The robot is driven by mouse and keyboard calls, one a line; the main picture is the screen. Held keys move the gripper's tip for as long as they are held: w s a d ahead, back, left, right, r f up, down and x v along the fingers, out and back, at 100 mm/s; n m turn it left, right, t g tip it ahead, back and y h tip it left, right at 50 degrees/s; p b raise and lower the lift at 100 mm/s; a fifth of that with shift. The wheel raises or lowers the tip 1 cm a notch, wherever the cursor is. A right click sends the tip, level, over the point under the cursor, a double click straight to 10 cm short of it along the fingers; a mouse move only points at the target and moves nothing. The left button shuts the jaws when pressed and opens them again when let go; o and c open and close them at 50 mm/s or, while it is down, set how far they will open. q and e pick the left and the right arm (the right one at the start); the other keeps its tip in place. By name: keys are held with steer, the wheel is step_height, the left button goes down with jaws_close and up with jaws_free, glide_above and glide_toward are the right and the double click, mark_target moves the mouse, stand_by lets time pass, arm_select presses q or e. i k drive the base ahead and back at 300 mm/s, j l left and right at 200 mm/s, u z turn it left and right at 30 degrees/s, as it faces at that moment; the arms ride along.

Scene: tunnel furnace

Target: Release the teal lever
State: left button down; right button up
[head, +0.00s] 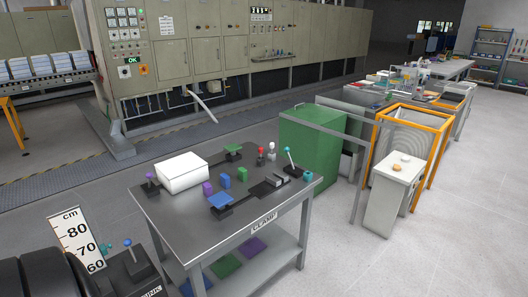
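A lever with a teal knob (287,150) and a thin light rod stands at the right end of the steel table (178,225), near the "CLAMP" label. Its rod rises from a dark base and tilts to the left. A lever with a blue knob (128,242) stands on a dark box at the lower left, with a small teal part (107,247) beside it. Neither of my grippers is in view.
The table holds a white box (181,172), purple, blue and green blocks, coloured pads, and red and white knobbed pieces. A green cabinet (312,142) stands behind its right end. Floor at the lower right is clear.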

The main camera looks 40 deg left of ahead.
mark_target(286, 150)
steer(key=i+j+u, duration=0.35)
steer(key=i+u, duration=0.7)
steer(key=i, duration=0.15)
steer(key=i+l, duration=0.1)
steer(key=i, duration=0.5)
